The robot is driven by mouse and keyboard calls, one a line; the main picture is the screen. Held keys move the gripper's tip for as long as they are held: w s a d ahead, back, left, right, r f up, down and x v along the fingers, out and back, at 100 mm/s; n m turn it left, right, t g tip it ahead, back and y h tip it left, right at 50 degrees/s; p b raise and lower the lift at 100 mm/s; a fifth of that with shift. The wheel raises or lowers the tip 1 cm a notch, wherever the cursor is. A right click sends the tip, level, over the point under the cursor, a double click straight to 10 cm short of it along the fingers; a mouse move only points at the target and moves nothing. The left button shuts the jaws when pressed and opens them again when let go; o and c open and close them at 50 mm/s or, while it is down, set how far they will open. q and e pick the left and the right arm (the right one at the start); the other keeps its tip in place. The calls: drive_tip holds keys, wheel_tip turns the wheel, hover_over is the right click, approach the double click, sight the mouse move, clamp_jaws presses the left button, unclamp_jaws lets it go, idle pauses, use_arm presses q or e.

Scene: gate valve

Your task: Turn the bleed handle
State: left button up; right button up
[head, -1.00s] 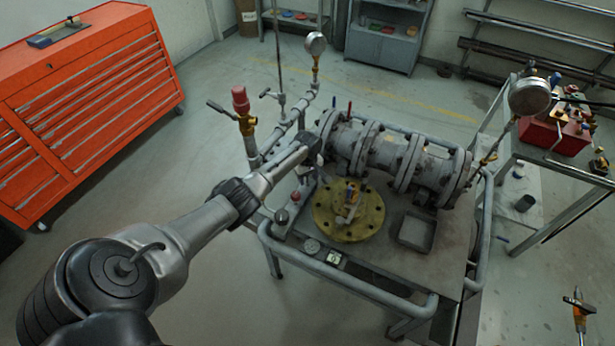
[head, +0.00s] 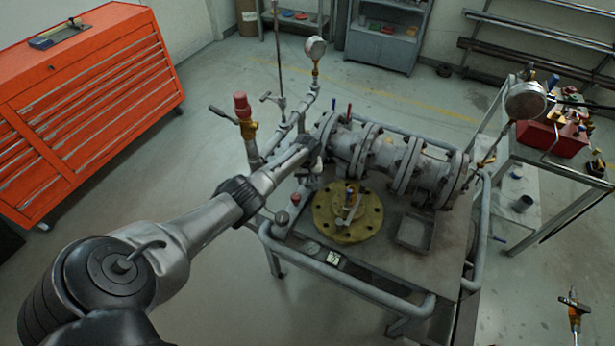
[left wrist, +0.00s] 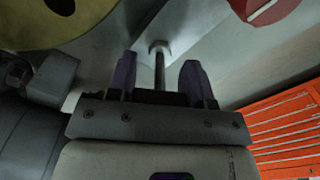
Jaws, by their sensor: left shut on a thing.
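My left arm reaches in from the left over the bench in the head view. Its gripper (head: 313,160) is low beside the left end of the grey flanged pipe assembly (head: 375,150). In the left wrist view, the two dark purple fingers (left wrist: 159,82) stand either side of a small metal T-shaped handle (left wrist: 158,50), which appears to be the bleed handle. The gripper is shut on it, though the exact contact is hard to see. In the head view my own gripper hides this handle. My right gripper is not in view.
A yellow round flange (head: 348,232) lies on the bench right of my gripper, with a shallow grey tray (head: 415,233) beyond. A red-capped post (head: 242,108) and a pressure gauge (head: 315,48) stand close by. A red knob (left wrist: 266,8) shows in the left wrist view.

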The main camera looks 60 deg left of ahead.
use_arm(q)
drive_tip(key=m, duration=0.3)
drive_tip(key=shift+m+p, duration=0.35)
drive_tip(key=shift+m, duration=0.95)
drive_tip(key=o, duration=0.9)
